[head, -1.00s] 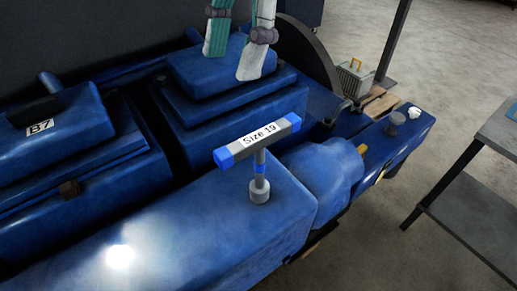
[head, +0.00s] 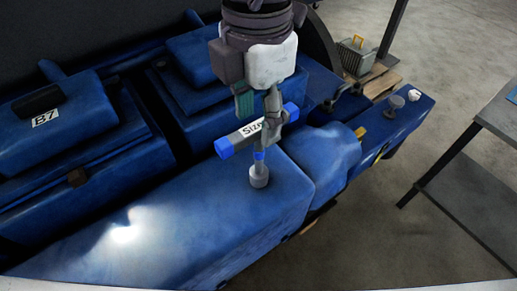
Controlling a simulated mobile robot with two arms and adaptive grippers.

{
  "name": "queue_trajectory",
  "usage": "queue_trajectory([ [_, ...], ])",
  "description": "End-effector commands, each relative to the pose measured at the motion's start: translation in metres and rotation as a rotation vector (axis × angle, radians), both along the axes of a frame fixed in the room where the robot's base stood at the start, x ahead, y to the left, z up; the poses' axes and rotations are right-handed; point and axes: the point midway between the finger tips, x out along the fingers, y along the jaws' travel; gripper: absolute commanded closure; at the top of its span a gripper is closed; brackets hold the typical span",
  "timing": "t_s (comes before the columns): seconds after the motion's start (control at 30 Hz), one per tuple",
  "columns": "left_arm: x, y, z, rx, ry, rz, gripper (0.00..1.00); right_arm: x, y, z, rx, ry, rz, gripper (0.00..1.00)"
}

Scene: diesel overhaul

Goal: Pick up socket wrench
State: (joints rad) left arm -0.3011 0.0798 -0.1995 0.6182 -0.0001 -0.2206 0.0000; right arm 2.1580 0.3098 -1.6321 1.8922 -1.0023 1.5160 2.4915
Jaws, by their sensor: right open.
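The socket wrench (head: 224,146) stands upright on the top face of the blue engine block, with its T-handle up and its socket end (head: 259,176) down on the surface. Its grey handle has blue ends and a white label, now partly covered so only "Siz" reads. My right gripper (head: 262,122) comes down from the top of the head view at the handle, in front of its right half. It is open; whether the fingers touch the handle cannot be told. My left gripper is not in view.
The blue engine (head: 190,225) fills the left and middle, with raised covers, one marked "B7" (head: 46,117). A grey table (head: 485,175) stands at the right. The floor between engine and table is clear.

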Motion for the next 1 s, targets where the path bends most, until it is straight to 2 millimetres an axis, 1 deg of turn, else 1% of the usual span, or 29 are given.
queue_trajectory([
  [0.03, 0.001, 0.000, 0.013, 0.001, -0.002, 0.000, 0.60, -0.002, -0.002, -0.002, -0.003, 0.004, 0.003, 0.50],
  [0.07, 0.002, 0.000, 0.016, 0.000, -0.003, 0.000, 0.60, -0.003, -0.003, -0.007, -0.003, 0.004, 0.003, 0.50],
  [0.13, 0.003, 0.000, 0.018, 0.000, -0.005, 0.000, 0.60, -0.003, -0.002, -0.019, -0.002, 0.005, 0.000, 0.50],
  [0.23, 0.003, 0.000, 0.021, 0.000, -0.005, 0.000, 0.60, -0.003, -0.002, -0.029, -0.001, 0.003, 0.002, 0.50],
  [0.33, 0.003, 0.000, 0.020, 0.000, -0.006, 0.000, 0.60, -0.003, -0.002, -0.033, 0.001, 0.001, 0.001, 0.50],
  [0.47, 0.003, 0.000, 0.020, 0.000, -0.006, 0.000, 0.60, -0.002, -0.002, -0.033, 0.001, 0.001, 0.001, 0.50],
  [0.5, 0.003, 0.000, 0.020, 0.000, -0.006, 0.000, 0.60, -0.002, -0.002, -0.033, 0.001, 0.001, 0.001, 0.52],
  [0.57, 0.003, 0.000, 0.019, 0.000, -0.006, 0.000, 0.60, -0.002, -0.002, -0.033, 0.001, 0.001, 0.001, 0.62],
  [0.7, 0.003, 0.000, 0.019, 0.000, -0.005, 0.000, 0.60, -0.002, -0.002, -0.033, 0.001, 0.001, 0.001, 0.85],
  [0.8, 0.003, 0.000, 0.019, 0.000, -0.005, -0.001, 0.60, -0.002, -0.002, -0.033, 0.001, 0.001, 0.001, 1.00],
  [1.0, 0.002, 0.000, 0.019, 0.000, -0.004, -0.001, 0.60, -0.002, -0.002, -0.033, 0.000, 0.000, 0.001, 1.00],
])
